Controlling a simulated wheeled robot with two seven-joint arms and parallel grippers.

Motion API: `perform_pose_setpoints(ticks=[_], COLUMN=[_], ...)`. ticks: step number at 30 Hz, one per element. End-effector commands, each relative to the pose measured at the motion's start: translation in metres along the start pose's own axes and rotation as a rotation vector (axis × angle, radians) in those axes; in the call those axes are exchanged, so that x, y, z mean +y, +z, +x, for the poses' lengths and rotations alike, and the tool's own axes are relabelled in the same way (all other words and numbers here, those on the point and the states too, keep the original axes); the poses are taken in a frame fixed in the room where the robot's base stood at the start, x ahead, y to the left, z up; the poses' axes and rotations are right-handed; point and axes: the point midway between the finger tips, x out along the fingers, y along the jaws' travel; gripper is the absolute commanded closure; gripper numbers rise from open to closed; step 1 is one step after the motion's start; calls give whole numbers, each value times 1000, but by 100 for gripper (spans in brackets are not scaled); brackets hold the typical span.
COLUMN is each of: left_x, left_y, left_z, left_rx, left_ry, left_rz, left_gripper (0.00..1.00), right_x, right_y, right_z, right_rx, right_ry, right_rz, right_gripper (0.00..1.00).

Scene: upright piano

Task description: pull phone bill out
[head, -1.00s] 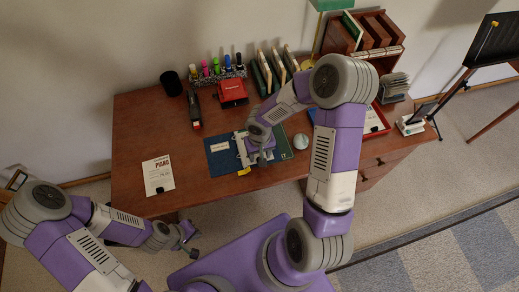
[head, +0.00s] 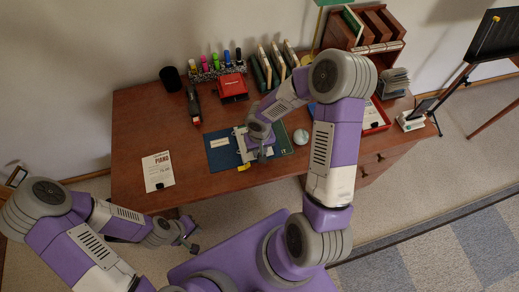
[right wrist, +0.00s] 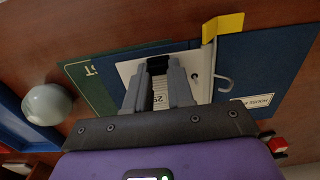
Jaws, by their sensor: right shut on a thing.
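A white paper (right wrist: 128,68) with a black clip (right wrist: 157,64) lies between the halves of a blue folder and a green cover in the right wrist view; I take it for the phone bill. My right gripper (right wrist: 157,72) is shut on its clip end. Printed digits show between the fingers. The blue folder (head: 220,153) has a white label. A dark green cover (head: 286,146) lies to its right. A pale strip with a yellow tab (right wrist: 222,25) and a hook lies beside the paper. In the head view my right gripper (head: 262,156) hides most of the paper. My left gripper (head: 192,241) hangs off the desk's front, apart from everything.
The wooden desk (head: 140,125) holds a piano flyer (head: 158,171), a stapler (head: 194,107), a red box (head: 233,87), pens, upright books and a black cup (head: 171,78). A pale round ball (head: 301,137) sits close right of the folder. A red tray (head: 378,118) stands further right.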

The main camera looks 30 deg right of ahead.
Motion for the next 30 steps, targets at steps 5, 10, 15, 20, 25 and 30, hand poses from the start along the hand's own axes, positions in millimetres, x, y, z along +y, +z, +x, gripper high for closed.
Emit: perform_pose_setpoints(ticks=[5,10,15,20,25,30], left_x=[0,1,2,3,4,5], left_y=[0,0,0,0,0,1], left_z=[0,-3,-6,-8,-11,-14], left_rx=[0,0,0,0,0,0], left_ry=[0,0,0,0,0,0], left_rz=[0,0,0,0,0,0], left_gripper=[100,100,100,100,100,100], right_x=[0,0,0,0,0,0], right_y=[0,0,0,0,0,0], right_z=[-1,-4,-10,-14,-20,-25], right_rx=[0,1,0,0,0,0], right_ry=[0,0,0,0,0,0], right_rz=[0,0,0,0,-1,-1], right_gripper=[100,100,100,100,100,100])
